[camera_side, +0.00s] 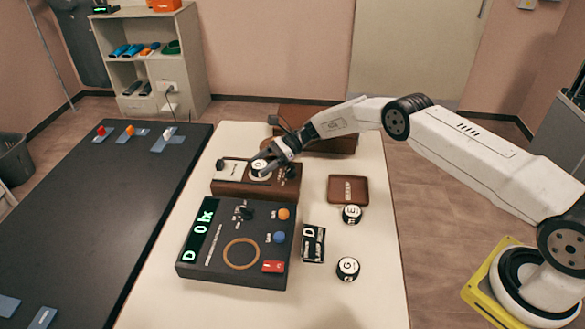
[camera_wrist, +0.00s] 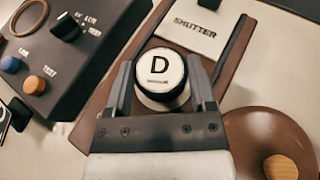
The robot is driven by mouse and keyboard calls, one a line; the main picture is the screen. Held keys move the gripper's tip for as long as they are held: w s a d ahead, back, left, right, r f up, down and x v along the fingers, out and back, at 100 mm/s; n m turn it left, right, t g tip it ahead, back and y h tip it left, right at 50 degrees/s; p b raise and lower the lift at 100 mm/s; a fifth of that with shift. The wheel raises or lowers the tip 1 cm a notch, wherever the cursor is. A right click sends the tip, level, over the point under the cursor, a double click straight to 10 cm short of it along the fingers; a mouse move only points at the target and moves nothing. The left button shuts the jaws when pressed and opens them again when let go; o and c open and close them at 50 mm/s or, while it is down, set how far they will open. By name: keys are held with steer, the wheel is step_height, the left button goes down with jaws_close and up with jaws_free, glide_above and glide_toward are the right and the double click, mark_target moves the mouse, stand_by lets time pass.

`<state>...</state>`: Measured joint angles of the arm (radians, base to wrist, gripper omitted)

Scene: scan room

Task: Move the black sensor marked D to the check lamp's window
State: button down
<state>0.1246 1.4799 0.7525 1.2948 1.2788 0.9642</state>
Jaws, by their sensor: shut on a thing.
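The black sensor marked D (camera_wrist: 160,68) has a white top with the letter facing up in the wrist view. My gripper (camera_wrist: 160,78) is shut on it, one finger on each side. In the side view the sensor (camera_side: 259,168) shows as a white disc at the tips of my gripper (camera_side: 268,162), over the brown check lamp (camera_side: 228,188). A pale round surface (camera_wrist: 164,102) shows just under the sensor; I cannot tell whether they touch. The lamp's pale plate marked SHUTTER (camera_wrist: 194,32) lies beside the sensor. The window itself is mostly hidden.
A dark meter box (camera_side: 205,272) reading "D 0 lx" stands in front of the lamp. Sensors E (camera_side: 352,214) and G (camera_side: 347,269), a brown tray (camera_side: 348,190) and a black-and-white block (camera_side: 313,243) are to the right. A brown case (camera_side: 325,143) stands behind. The table's front right is clear.

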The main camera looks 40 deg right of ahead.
jaws_free()
steer(key=shift+f, duration=0.15)
steer(key=shift+r, duration=0.2)
steer(key=v, duration=1.2)
stand_by(0.5)
steer(key=shift+s+a+r+n+h, duration=0.35)
steer(key=shift+s+a+n+h, duration=0.05)
steer(key=shift+s+h, duration=0.1)
steer(key=s+r+n+h, duration=0.3)
steer(key=s+n+h, duration=0.3)
steer(key=s, duration=1)
steer(key=s+a+r+n+h, duration=0.1)
steer(key=s+r+n+h, duration=0.3)
steer(key=s+n, duration=0.9)
steer(key=s+h, duration=0.2)
steer(key=s, duration=0.1)
steer(key=shift+a+r, duration=0.25)
steer(key=shift+a, duration=0.05)
